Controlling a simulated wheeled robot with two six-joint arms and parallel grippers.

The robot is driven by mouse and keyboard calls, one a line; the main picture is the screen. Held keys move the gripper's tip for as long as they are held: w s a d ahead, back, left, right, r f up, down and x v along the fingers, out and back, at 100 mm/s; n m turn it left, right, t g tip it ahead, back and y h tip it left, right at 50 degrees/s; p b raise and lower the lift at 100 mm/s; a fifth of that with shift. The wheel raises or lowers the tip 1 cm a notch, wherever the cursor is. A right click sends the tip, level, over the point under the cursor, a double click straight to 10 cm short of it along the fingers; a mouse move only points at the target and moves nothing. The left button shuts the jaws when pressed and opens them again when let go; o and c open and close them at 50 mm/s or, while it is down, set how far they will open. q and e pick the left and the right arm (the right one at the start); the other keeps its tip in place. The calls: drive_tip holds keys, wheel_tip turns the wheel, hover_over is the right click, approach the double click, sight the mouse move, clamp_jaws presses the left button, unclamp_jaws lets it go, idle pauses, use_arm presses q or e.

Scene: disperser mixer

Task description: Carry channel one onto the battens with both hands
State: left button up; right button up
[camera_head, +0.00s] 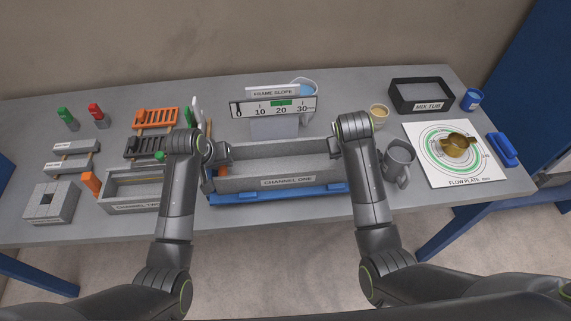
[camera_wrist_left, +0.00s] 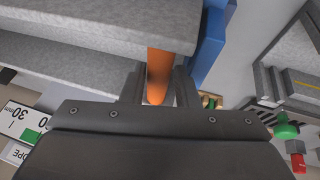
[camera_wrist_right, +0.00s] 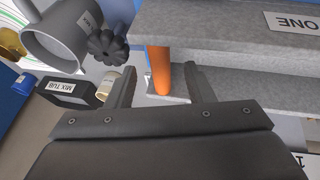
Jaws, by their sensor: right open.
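Channel one (camera_head: 287,182) is a long grey trough with a label on its front wall. It lies level at the table's middle, over a blue base (camera_head: 285,195). My left gripper (camera_head: 212,162) is at its left end. In the left wrist view an orange handle (camera_wrist_left: 158,75) stands between the narrowly spaced fingers; whether they press on it is unclear. My right gripper (camera_head: 335,148) is at the right end. In the right wrist view its fingers are open, with gaps on both sides of another orange handle (camera_wrist_right: 160,70). I cannot clearly pick out the battens.
A frame slope gauge (camera_head: 274,106) stands close behind the channel. A grey mug (camera_head: 398,160) stands close to its right end, and the flow plate (camera_head: 420,145) lies farther right. Another labelled trough (camera_head: 125,206) is close on the left. The mix tub (camera_head: 421,94) is at the back right.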

use_arm(q)
drive_tip(key=shift+x, duration=1.6)
use_arm(e)
drive_tip(key=shift+x, duration=1.6)
use_arm(q)
clamp_jaws()
use_arm(e)
drive_tip(key=c, duration=0.6)
clamp_jaws()
use_arm(q)
drive_tip(key=shift+a, duration=0.15)
use_arm(e)
drive_tip(key=shift+d, duration=0.15)
